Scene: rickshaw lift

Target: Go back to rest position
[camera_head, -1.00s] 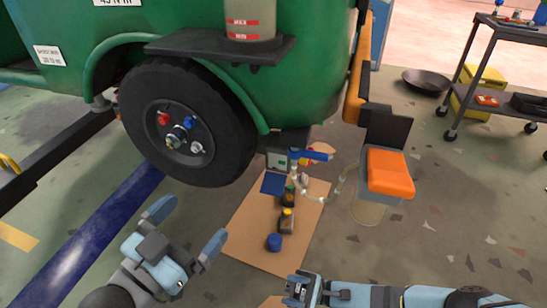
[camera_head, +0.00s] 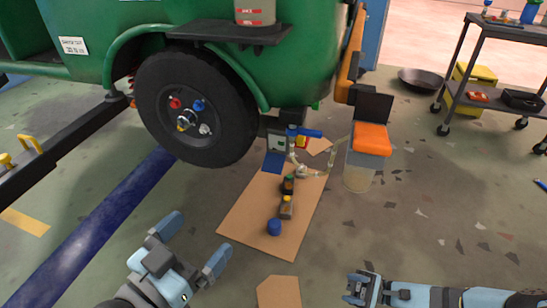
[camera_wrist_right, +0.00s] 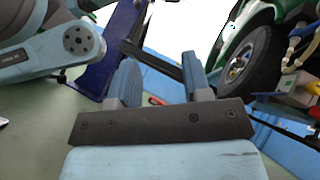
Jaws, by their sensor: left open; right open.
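My left gripper (camera_head: 196,246) is at the bottom left in the head view, with its two blue-grey fingers spread apart and nothing between them. My right gripper (camera_head: 358,287) is at the bottom, right of centre, low over the floor. In the right wrist view its two fingers (camera_wrist_right: 160,82) stand apart with nothing held. Both grippers are clear of the green rickshaw (camera_head: 295,75) and its black wheel (camera_head: 160,95).
A cardboard sheet (camera_head: 240,220) lies beside the wheel, bearing a blue cap (camera_head: 274,227) and small bottles (camera_head: 287,207). A dark cart (camera_head: 480,95) and a black pan (camera_head: 420,80) are farther back.

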